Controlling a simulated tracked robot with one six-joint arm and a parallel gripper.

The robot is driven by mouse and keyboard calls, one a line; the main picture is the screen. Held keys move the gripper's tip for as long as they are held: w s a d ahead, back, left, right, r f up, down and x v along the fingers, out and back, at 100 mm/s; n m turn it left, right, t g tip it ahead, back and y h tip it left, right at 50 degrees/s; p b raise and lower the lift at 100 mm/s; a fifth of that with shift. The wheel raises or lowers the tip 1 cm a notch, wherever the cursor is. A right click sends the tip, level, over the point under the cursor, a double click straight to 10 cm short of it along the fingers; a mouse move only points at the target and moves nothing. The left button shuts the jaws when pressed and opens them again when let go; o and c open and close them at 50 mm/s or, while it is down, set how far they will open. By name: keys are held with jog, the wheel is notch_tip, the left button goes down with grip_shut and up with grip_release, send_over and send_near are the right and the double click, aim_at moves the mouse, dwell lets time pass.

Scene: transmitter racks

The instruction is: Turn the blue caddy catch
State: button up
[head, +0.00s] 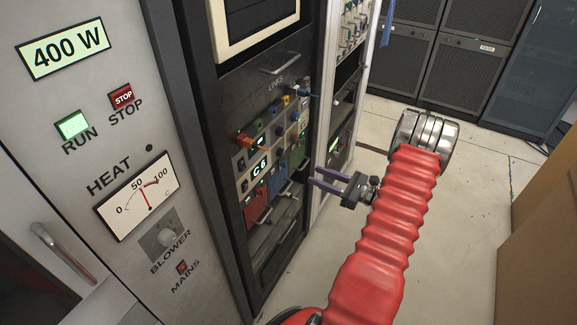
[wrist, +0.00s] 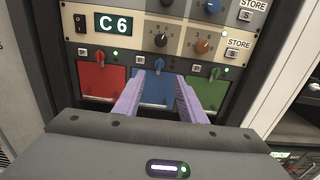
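The blue caddy (wrist: 158,90) sits in the rack between a red caddy (wrist: 100,82) and a green caddy (wrist: 212,93). Its blue catch (wrist: 159,64) is a small knob on the strip just above the caddy's front. My gripper (wrist: 159,77) has two lilac fingers, spread apart with nothing between them. The fingertips show in front of the blue caddy, just below the catch in the wrist view. In the head view my gripper (head: 312,181) points left at the rack, with a gap before the blue caddy (head: 277,181).
A C 6 display (wrist: 117,24) and several knobs sit above the caddies. Red (wrist: 100,53) and green (wrist: 215,72) catches flank the blue one. A cardboard-coloured box (head: 545,220) stands at the right. The floor (head: 440,225) between is clear.

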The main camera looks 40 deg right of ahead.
aim_at(284, 163)
jog(key=x, duration=1.2)
jog(key=shift+c, duration=0.5)
grip_shut()
jog(key=shift+a, duration=0.2)
jog(key=shift+d, duration=0.1)
